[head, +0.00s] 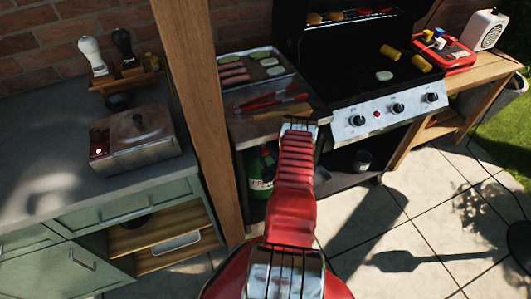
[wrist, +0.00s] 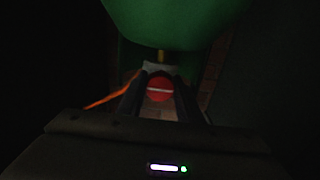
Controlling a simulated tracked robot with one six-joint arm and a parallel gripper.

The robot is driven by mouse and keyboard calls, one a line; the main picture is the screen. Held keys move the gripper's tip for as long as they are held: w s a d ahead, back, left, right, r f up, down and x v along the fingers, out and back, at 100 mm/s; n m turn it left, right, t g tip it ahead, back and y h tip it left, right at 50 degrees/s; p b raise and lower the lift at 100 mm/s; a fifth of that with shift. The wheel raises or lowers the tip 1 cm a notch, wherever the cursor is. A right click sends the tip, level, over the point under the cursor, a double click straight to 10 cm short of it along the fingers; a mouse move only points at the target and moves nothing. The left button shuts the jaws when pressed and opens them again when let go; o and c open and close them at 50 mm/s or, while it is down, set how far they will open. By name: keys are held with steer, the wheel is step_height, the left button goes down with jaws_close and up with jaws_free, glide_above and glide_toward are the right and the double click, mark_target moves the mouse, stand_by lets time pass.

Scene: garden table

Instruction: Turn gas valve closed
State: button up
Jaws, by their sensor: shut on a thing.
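The gas valve is a round red knob (wrist: 159,90) with a pale line running across it, in the middle of the dim wrist view. My gripper (wrist: 160,98) is shut on the knob, with one dark finger on each side of it. The green gas bottle (wrist: 175,20) fills the top of the wrist view. In the head view the bottle (head: 258,180) stands under the grill's side shelf, partly hidden behind my red arm. My gripper and the knob are hidden in the head view.
An orange hose (wrist: 110,96) runs left of the knob. Above the bottle is the side shelf with a food tray (head: 235,78) and red tongs (head: 268,99). The grill's front panel (head: 385,112) is to the right. A wooden post (head: 200,110) stands close on the left.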

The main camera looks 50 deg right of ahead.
steer(key=shift+s+a+f, duration=0.1)
steer(key=shift+s+f, duration=0.05)
steer(key=shift+f, duration=0.1)
steer(key=o, duration=1)
steer(key=shift+r, duration=0.15)
steer(key=v, duration=1.3)
steer(key=shift+s+a, duration=0.15)
steer(key=shift+s, duration=0.1)
